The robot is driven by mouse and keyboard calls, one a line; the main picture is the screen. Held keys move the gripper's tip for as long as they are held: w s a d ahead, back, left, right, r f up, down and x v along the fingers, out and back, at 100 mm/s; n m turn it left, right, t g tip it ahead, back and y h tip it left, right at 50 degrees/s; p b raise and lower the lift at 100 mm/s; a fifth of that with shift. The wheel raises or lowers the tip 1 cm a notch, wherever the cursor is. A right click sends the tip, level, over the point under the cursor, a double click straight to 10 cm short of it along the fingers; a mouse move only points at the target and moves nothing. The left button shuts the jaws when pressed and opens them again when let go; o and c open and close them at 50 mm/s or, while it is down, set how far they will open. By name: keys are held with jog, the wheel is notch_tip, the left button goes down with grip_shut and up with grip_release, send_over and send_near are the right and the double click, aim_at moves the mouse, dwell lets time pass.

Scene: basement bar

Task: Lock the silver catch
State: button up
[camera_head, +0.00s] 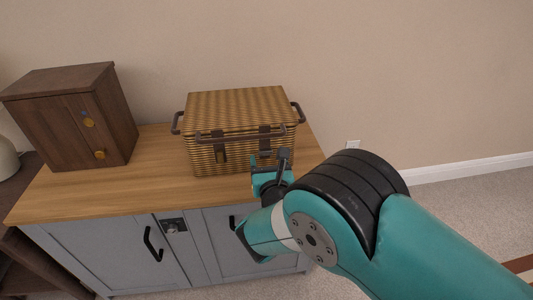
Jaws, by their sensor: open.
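A small grey metal catch (173,226) sits on the cabinet front (105,255), at the top between its two doors; it looks silver, but is too small to tell whether it is locked. My gripper (270,163) is open, right of and above the catch, in front of the right part of a wicker basket (238,108). I cannot tell whether its fingers touch the basket. My arm and gripper cover part of the basket's lower right front and of the right door.
The basket stands closed on the wooden top (150,180), with dark handles and straps. A dark wooden box (60,130) with two yellowish knobs stands at the left. Black door handles (153,244) stick out. The top between box and basket is clear.

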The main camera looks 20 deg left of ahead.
aim_at(265, 152)
jog(key=shift+x, duration=1.15)
jog(key=c, duration=0.9)
